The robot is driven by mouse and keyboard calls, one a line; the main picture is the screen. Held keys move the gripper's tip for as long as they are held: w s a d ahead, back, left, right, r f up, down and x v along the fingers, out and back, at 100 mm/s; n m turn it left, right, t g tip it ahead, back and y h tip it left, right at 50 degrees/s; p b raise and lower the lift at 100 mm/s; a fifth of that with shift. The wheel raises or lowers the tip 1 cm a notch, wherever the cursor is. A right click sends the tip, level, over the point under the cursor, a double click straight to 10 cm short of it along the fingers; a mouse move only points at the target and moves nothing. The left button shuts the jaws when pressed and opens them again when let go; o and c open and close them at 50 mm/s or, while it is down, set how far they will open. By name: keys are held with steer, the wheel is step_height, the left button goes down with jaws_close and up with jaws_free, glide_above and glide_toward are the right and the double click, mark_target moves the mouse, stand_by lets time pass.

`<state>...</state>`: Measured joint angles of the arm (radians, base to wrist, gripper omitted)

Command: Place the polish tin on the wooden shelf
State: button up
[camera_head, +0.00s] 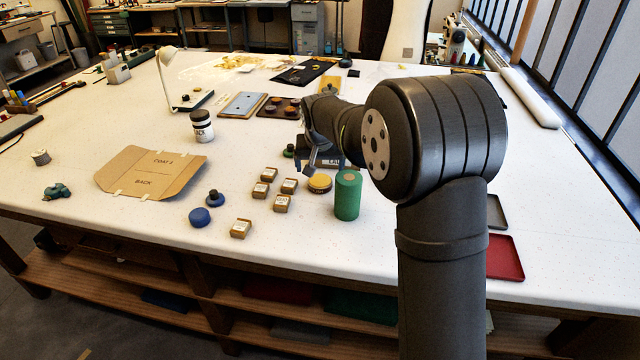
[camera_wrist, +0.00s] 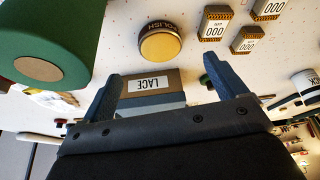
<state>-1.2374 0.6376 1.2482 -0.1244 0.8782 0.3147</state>
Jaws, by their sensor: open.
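The polish tin (camera_head: 320,183) is a small round tin with a yellow-gold lid. It stands on the white tabletop beside a green cylinder (camera_head: 347,200). In the wrist view the tin (camera_wrist: 160,45) shows a dark side lettered POLISH. My gripper (camera_wrist: 162,70) is open, with its two fingers apart and nothing held between them. The tin lies beyond the fingertips, not between them. In the head view my gripper (camera_head: 318,160) is just behind the tin, partly hidden by my arm. Wooden shelf boards (camera_head: 120,298) run under the table's front edge.
A box labelled LACE (camera_wrist: 150,88) sits by the fingers. Several small labelled boxes (camera_head: 282,203) stand left of the tin. Folded cloths (camera_head: 285,291) lie on the shelf. A red tray (camera_head: 503,258) is at right. Tabletop in front of the tin is clear.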

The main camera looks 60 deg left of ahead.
mark_target(320, 181)
steer(key=x, duration=0.8)
steer(key=shift+f, duration=0.25)
steer(key=c, duration=1.3)
steer(key=shift+a+r, duration=0.1)
steer(key=shift+r, duration=0.05)
